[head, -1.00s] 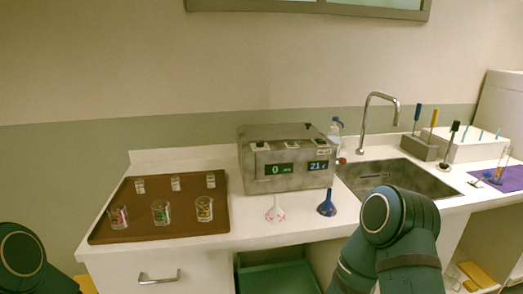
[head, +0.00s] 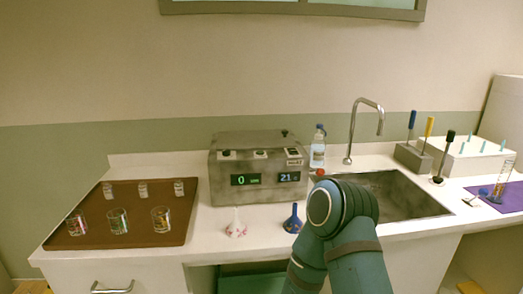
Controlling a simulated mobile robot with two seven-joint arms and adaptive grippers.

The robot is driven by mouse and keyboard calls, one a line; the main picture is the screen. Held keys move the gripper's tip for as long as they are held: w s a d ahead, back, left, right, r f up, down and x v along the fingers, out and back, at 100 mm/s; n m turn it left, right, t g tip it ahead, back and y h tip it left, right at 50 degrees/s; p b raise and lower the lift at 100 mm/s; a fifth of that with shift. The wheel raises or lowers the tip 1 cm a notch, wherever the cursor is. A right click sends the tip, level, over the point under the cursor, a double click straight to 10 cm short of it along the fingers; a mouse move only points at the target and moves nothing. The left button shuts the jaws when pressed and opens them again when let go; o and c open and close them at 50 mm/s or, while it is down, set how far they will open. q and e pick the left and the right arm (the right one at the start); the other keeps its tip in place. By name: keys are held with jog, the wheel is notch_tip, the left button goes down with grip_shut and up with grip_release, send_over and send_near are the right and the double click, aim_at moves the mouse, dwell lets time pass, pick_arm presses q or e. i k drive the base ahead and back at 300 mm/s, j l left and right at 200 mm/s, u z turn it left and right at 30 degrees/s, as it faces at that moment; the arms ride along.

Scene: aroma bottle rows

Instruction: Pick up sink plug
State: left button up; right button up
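The metal sink (head: 415,207) is set into the counter at the right, below a curved faucet (head: 352,130). No sink plug can be made out for certain. A small red round item (head: 320,172) sits by the sink's back left corner, and a small pale item (head: 472,201) lies on the counter right of the sink. Either is too small to identify. My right arm's dark teal links rise in front of the sink and hide its front left part. Neither gripper shows in the head view.
A grey device (head: 258,192) with a lit display stands mid-counter, with a clear bottle (head: 318,147) beside it. A brown tray (head: 110,203) with several glasses lies left. A tool holder (head: 413,158) stands right.

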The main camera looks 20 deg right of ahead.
aim_at(450, 135)
jog(key=l+u, duration=0.1)
jog(key=l, duration=0.4)
jog(key=k+l+u, duration=0.15)
jog(key=l, duration=0.3)
jog(key=l+u, duration=0.1)
jog(key=l, duration=0.4)
jog(key=k+l+u, duration=0.15)
jog(key=l, duration=0.3)
jog(key=k+l, duration=0.1)
jog(key=l, duration=0.3)
jog(key=k+l, duration=0.1)
jog(key=l, duration=0.25)
jog(key=k+l, duration=0.1)
jog(key=l, duration=0.3)
jog(key=k+l, duration=0.1)
jog(key=l, duration=0.3)
jog(key=k+l, duration=0.1)
jog(key=l, duration=0.3)
